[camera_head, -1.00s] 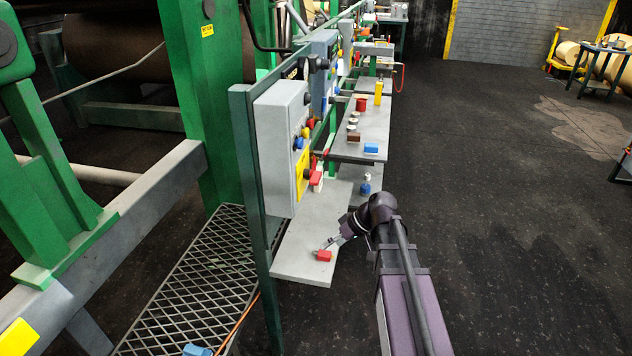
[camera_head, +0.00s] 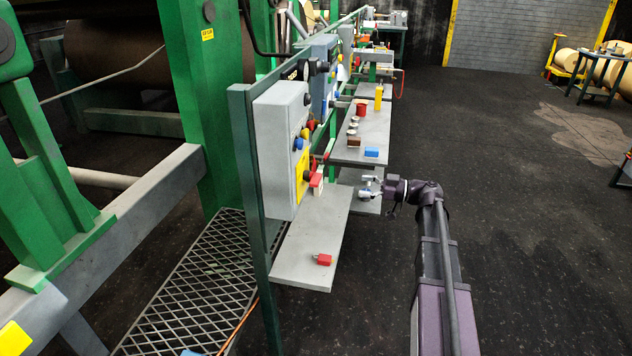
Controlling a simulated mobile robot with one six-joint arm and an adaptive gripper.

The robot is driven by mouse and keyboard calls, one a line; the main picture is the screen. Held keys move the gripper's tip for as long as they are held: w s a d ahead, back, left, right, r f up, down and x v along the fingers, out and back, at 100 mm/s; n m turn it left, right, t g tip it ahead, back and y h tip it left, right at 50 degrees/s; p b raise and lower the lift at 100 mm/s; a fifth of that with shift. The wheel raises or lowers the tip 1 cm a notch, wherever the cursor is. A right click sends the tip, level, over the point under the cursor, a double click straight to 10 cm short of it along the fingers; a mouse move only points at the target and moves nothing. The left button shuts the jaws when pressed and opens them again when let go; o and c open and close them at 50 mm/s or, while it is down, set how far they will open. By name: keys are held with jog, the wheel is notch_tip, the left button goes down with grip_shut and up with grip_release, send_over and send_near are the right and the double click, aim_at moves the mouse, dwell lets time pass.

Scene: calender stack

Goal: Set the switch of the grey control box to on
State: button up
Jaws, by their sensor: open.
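The grey control box (camera_head: 275,150) is mounted on a green post at centre left. Its control face is turned right and seen at a steep angle. It carries a yellow knob (camera_head: 305,133), a blue knob (camera_head: 298,143) and a yellow plate (camera_head: 301,174) with a dark and red control on it. I cannot tell which one is the switch, or its setting. My gripper (camera_head: 364,186) is open, pointing left toward the panel row, right of the box and clear of it. Its fingers are small in view.
A red padlock-like block (camera_head: 323,260) lies on the near grey shelf (camera_head: 305,240). A red and white item (camera_head: 317,181) stands beside the box. A farther shelf (camera_head: 372,130) holds a blue block (camera_head: 371,152) and other small parts.

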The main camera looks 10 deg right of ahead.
aim_at(320, 180)
jog(key=shift+a, duration=0.1)
jog(key=shift+x, duration=6.8)
jog(key=c, duration=0.8)
